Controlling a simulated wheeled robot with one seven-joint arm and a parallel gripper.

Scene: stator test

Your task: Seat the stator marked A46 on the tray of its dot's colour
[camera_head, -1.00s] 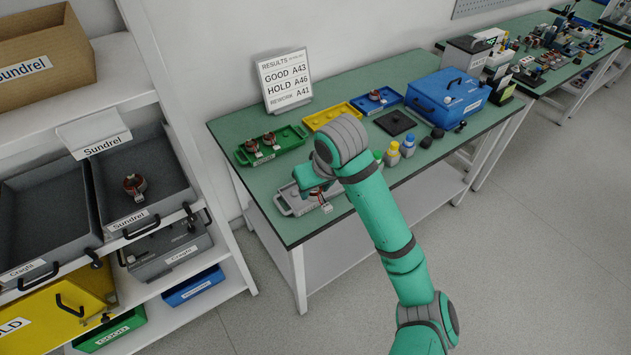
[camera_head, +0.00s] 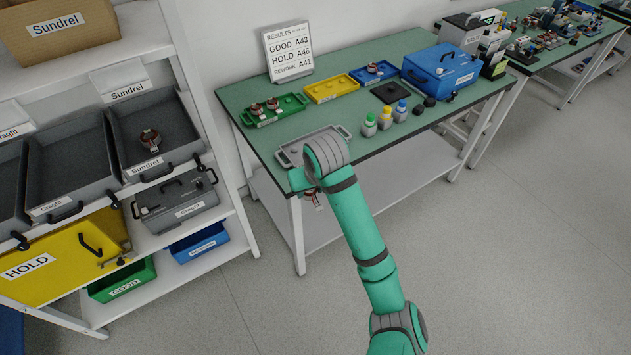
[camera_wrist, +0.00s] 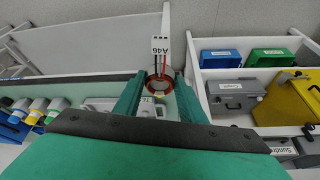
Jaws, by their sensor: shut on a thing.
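In the head view the stator (camera_head: 313,198) is partly hidden and hangs just off the table's front edge. I cannot make out a coloured dot on it. On the table, the yellow tray (camera_head: 332,88) is empty. The green tray (camera_head: 293,101) holds two stators, and the blue tray (camera_head: 386,73) holds one. The grey tray (camera_head: 298,148), close behind my gripper, looks empty.
A results card (camera_head: 289,52) reads GOOD A43, HOLD A46, REWORK A41. Bottles with green, yellow and blue caps (camera_head: 385,117), a black pad (camera_head: 390,91) and a blue case (camera_head: 440,72) stand to the right. Shelf bins (camera_head: 165,130) are at left; one holds a stator.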

